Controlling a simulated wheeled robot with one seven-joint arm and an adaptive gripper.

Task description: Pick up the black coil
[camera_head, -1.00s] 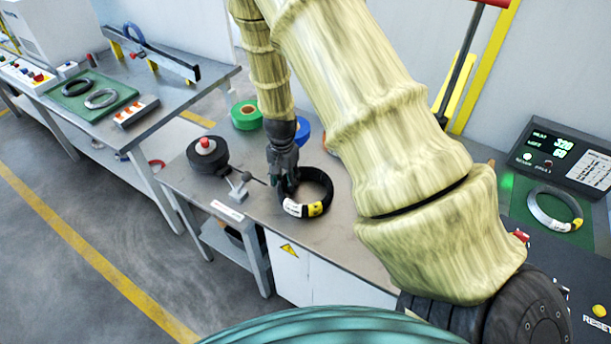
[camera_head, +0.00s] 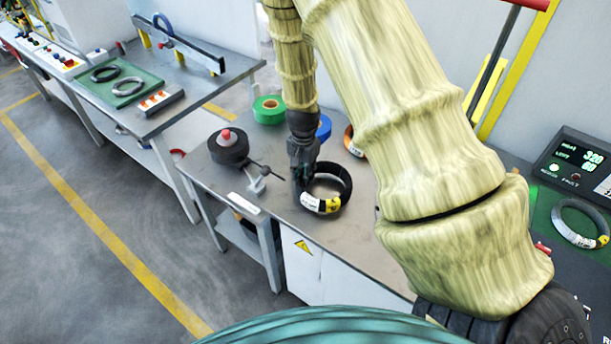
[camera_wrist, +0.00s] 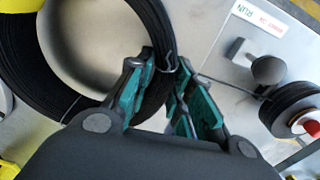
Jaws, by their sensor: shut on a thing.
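The black coil (camera_head: 345,181) is a ring with a white and a yellow label. It is at the middle of the small metal table (camera_head: 275,225) in the head view. My gripper (camera_head: 299,188) reaches down at the coil's left side. In the wrist view my gripper (camera_wrist: 165,108) has its green-lined fingers on either side of the black coil's rim (camera_wrist: 150,20), shut on it. Part of the coil's left side is hidden by the gripper in the head view. I cannot tell whether the coil is clear of the table.
A black spool with a red knob (camera_head: 229,146) stands left of my gripper. Green tape (camera_head: 268,109) and blue tape (camera_head: 324,127) lie behind it. A grey coil (camera_head: 580,222) lies on the right. Another table (camera_head: 185,92) stands back left with two coils on a green mat.

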